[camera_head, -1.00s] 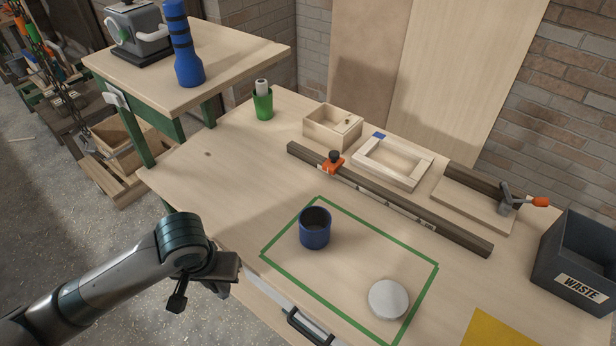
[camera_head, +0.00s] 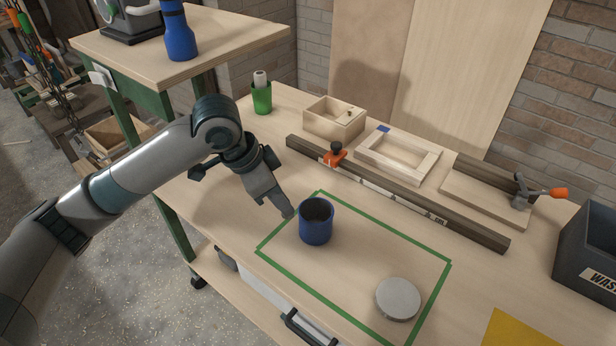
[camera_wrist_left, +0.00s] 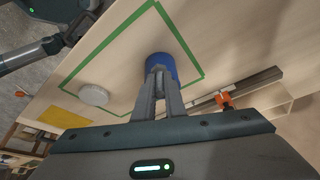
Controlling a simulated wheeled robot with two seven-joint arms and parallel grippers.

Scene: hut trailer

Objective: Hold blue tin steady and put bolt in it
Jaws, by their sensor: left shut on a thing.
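The blue tin (camera_head: 316,232) stands upright and open-topped inside the green tape outline on the bench. It also shows in the left wrist view (camera_wrist_left: 153,60), partly behind my fingers. My right gripper cannot be made out in these views.
A round grey lid-like disc (camera_head: 398,298) lies inside the tape's front right corner. A dark rail (camera_head: 400,198) with an orange clamp (camera_head: 335,155) runs behind the tin. A wooden box (camera_head: 333,121), frame (camera_head: 398,156) and waste bin (camera_head: 590,250) stand beyond. The bench between tin and disc is clear.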

